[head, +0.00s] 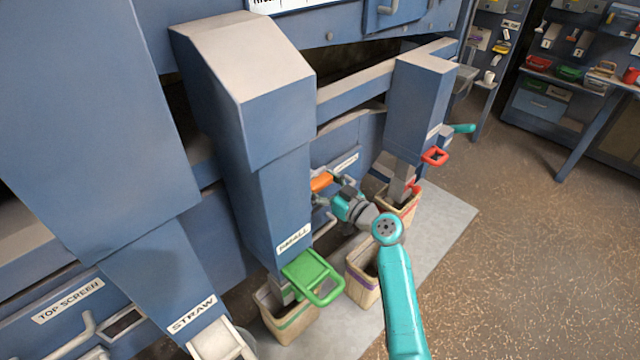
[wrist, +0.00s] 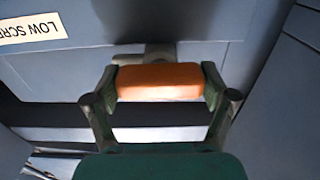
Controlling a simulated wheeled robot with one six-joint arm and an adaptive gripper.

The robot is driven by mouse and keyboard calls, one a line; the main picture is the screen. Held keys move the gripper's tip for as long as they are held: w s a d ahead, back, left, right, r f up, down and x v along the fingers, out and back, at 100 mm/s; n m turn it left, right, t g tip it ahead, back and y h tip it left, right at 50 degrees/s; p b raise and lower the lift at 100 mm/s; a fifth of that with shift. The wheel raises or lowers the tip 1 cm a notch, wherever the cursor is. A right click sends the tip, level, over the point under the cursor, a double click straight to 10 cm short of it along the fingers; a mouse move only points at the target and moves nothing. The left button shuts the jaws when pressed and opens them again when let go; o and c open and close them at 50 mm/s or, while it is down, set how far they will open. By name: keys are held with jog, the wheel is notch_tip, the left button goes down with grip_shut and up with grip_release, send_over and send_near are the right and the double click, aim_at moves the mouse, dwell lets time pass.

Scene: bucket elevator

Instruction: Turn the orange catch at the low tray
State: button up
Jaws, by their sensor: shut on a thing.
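The orange catch (head: 321,181) sits on the blue machine front, between the chute marked SMALL and the chute further right. In the wrist view the orange catch (wrist: 160,82) lies lengthwise across the picture, in front of a grey mount on the blue panel. My gripper (wrist: 160,84) is shut on it, with one finger at each end of the orange bar. In the head view my gripper (head: 330,190) is small and partly hidden by its own wrist. A label reading LOW SCRE (wrist: 30,28), cut off by the picture edge, is on the panel at upper left.
A green handle (head: 314,277) sticks out from the SMALL chute (head: 268,200), and a red handle (head: 434,156) from the right chute (head: 418,105). Bins (head: 290,322) stand below on a grey mat (head: 455,215). The brown floor on the right is clear.

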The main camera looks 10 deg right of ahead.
jog(key=shift+m, duration=0.3)
jog(key=m, duration=0.8)
jog(key=shift+m, duration=0.4)
jog(key=m, duration=0.4)
jog(key=shift+m, duration=2.2)
jog(key=o, duration=1)
